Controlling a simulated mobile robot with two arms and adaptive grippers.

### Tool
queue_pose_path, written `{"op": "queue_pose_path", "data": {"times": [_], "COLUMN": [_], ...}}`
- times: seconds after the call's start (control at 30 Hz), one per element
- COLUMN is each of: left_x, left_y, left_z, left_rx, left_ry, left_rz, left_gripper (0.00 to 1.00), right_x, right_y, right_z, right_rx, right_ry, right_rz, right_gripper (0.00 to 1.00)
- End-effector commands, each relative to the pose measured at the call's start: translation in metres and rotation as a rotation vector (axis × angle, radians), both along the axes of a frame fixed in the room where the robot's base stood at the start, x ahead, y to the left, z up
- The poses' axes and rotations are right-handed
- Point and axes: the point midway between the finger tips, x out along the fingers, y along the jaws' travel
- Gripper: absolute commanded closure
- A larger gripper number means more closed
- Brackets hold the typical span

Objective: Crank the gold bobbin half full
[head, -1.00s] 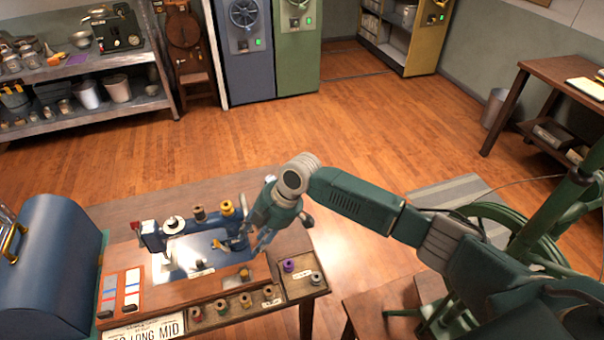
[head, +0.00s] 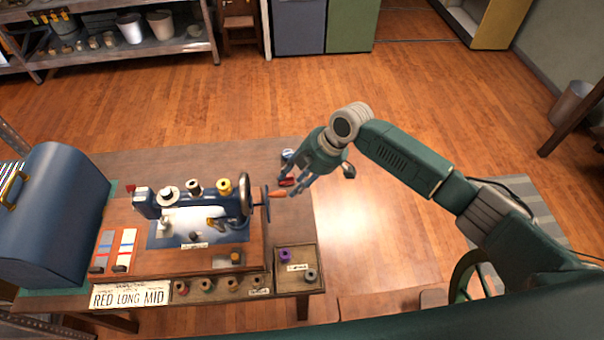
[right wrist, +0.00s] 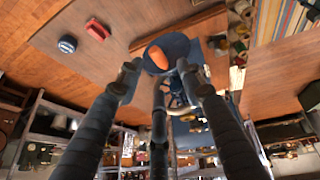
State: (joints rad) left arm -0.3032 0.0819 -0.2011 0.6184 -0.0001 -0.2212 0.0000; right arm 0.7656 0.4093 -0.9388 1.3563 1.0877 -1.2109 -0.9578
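The blue sewing machine (head: 205,205) stands on the wooden table. Its handwheel (head: 245,193) is on its right side, with a crank handle (head: 277,194) of orange wood pointing right. A yellow-gold spool (head: 223,187) sits on top of the machine. A small gold piece (head: 236,257) sits in the front of the wooden base; I cannot tell which is the gold bobbin or how full it is. My right gripper (head: 293,190) is open just right of the crank handle. In the right wrist view the handle (right wrist: 158,57) shows between and beyond the spread fingertips, not gripped. My left gripper is out of view.
A red item (head: 287,182) and a blue round item (head: 287,155) lie beside my right gripper. Several spools stand along the front edge. A tray at right holds a purple spool (head: 284,254) and a grey spool (head: 311,275). A blue domed case (head: 62,215) stands left. A sign (head: 130,297) reads "RED LONG MID".

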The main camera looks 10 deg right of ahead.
Motion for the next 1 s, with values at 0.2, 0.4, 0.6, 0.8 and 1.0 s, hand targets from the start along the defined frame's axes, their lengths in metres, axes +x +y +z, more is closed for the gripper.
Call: {"op": "queue_pose_path", "data": {"times": [0.2,0.4,0.6,0.8,1.0], "left_x": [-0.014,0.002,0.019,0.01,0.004], "left_y": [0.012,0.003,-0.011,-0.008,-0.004], "left_z": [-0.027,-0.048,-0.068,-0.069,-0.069], "left_rx": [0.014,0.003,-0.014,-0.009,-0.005], "left_ry": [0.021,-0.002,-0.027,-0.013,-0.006], "left_rz": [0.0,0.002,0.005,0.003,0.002], "left_gripper": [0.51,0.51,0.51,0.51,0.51], "right_x": [0.004,0.008,0.011,0.01,0.008], "right_y": [0.011,0.022,0.032,0.035,0.036], "right_z": [-0.03,-0.052,-0.073,-0.074,-0.077], "right_rx": [-0.002,-0.002,-0.001,-0.002,-0.001], "right_ry": [0.0,-0.001,-0.001,0.001,0.001], "right_rz": [0.0,0.0,-0.001,0.0,0.0], "right_gripper": [0.62,0.62,0.62,0.62,0.62]}}
